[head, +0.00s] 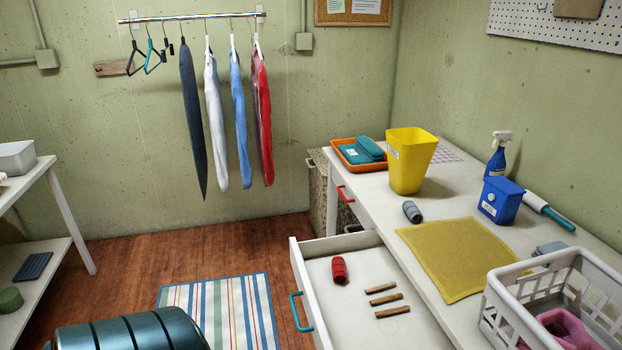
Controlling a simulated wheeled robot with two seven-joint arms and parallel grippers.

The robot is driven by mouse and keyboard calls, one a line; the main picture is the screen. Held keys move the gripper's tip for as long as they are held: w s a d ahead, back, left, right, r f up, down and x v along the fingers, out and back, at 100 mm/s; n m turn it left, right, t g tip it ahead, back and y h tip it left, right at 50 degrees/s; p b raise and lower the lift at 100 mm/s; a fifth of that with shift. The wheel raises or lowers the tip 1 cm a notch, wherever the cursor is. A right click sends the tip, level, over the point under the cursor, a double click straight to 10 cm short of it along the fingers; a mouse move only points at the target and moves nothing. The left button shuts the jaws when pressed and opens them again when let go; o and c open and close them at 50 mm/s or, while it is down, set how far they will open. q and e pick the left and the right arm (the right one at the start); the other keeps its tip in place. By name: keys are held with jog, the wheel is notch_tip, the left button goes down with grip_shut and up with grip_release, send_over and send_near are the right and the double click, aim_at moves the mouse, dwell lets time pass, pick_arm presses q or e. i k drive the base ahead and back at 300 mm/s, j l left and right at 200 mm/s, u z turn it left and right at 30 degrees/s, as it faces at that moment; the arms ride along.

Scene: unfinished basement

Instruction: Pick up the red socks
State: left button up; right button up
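The red socks (339,270) lie as a small rolled bundle in the open drawer (352,244), near its left side. The drawer is pulled out from under the white table (455,195) and has a teal handle (300,312) on its front. Several brown wooden pieces (388,300) lie in the drawer to the right of the socks. Nothing covers the socks. Neither of my grippers is in view.
On the table are a yellow bin (410,160), grey rolled bundle (412,212), yellow cloth (456,258), blue box (500,201) and white basket (515,312). A striped rug (235,310) lies on the floor. A dark teal ribbed shape (130,332) fills the bottom left.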

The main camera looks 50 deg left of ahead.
aim_at(340, 270)
jog(key=u, duration=1.6)
